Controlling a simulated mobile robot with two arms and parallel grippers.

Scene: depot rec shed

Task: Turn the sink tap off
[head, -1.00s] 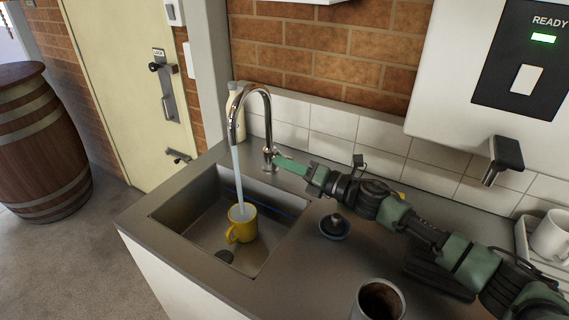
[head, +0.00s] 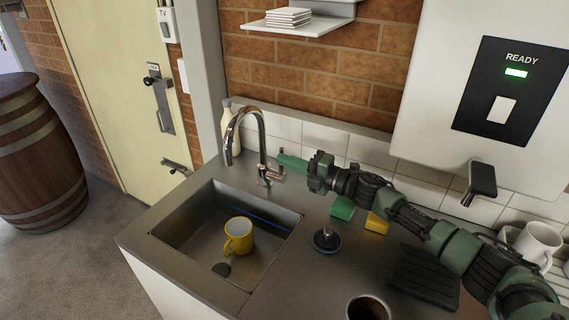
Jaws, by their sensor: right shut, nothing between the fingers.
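The chrome sink tap (head: 262,142) rises at the back edge of the sink and arches over it. No water comes from its spout. Its small lever (head: 281,170) is on the right side of its base. My right gripper (head: 281,159) is shut and empty, its green fingertips just above and beside the lever; I cannot tell whether they touch it. My left gripper is not in view.
A pale bottle (head: 230,130) stands behind the tap. A green block (head: 342,208), a yellow block (head: 376,223) and a dark plunger-like stopper (head: 326,240) are on the counter under my right arm. A white wall unit (head: 430,110) with a spout hangs at the right.

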